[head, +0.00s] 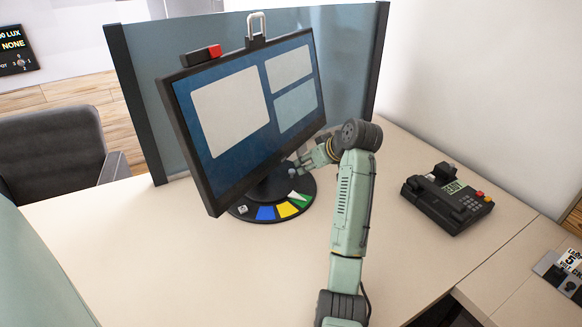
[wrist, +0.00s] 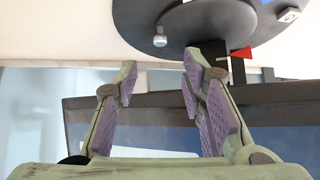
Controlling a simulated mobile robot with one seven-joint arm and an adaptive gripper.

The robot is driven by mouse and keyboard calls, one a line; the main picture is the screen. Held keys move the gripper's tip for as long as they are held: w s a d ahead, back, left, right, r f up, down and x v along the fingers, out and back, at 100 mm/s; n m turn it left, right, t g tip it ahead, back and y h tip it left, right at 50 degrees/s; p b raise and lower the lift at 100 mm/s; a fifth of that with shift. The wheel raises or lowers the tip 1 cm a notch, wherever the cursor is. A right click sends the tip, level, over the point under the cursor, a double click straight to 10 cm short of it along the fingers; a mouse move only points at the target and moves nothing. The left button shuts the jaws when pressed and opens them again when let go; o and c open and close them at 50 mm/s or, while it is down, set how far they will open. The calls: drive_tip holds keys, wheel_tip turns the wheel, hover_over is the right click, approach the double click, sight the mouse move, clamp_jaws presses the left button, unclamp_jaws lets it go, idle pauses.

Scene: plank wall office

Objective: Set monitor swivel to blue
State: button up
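A small white mark (head: 293,194) lies near the green patch. My gripper (head: 301,165) is beside the lower right of the screen, behind my arm. In the wrist view my gripper (wrist: 158,82) is open, its fingers apart with nothing between them. A small silver knob (wrist: 159,41) on the base and a red wedge (wrist: 241,53) show beyond the fingertips.
A black desk phone (head: 447,197) stands to the right. A blue-grey partition (head: 345,60) stands behind the monitor. A padlock-like metal loop (head: 257,24) and a red-and-black block (head: 202,55) are on the monitor's top edge. The desk's front left (head: 150,260) is clear.

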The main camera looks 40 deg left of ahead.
sight(293, 171)
drive_tip(key=x, duration=1)
drive_tip(key=shift+c, duration=0.2)
clamp_jaws()
idle(0.5)
